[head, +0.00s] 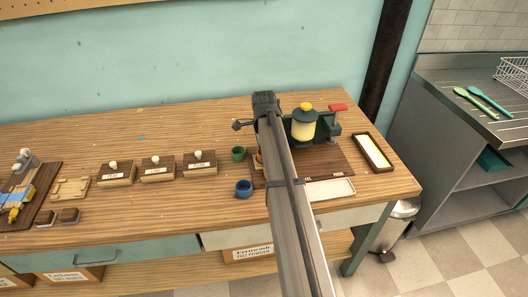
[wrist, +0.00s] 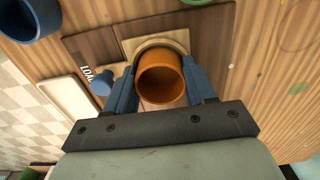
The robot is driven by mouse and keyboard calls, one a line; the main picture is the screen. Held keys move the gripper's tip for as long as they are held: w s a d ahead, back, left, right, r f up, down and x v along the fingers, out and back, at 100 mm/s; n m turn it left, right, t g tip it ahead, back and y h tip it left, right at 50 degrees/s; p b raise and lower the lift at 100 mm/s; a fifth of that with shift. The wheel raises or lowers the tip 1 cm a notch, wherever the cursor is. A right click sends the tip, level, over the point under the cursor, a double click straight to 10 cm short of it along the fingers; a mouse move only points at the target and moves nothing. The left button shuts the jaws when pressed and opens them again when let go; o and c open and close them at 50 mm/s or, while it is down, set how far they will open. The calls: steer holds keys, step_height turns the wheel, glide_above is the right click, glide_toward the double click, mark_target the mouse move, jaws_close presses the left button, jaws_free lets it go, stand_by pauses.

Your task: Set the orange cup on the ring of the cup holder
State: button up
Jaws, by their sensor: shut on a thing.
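The orange cup (wrist: 162,85) is between the two blue fingers of my gripper (wrist: 161,78) in the wrist view, and the gripper is shut on it. I look down into the cup's open mouth. Beyond it is a light wooden piece with a curved edge (wrist: 130,46), which looks like the ring of the cup holder. The cup overlaps the ring in this view. I cannot tell whether the cup touches it or hangs above it. In the head view my arm hides most of the cup, and only a sliver of orange cup (head: 259,157) shows.
A blue cup (head: 243,189) and a green cup (head: 238,154) stand left of my arm. A dark press with a yellow container (head: 303,124) stands to the right, above a dark board (head: 333,160). A pale tray (head: 331,189) lies in front. Labelled blocks (head: 157,170) stand further left.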

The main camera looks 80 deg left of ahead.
steer(key=shift+f, duration=0.1)
steer(key=o, duration=1.4)
steer(key=shift+r, duration=3.05)
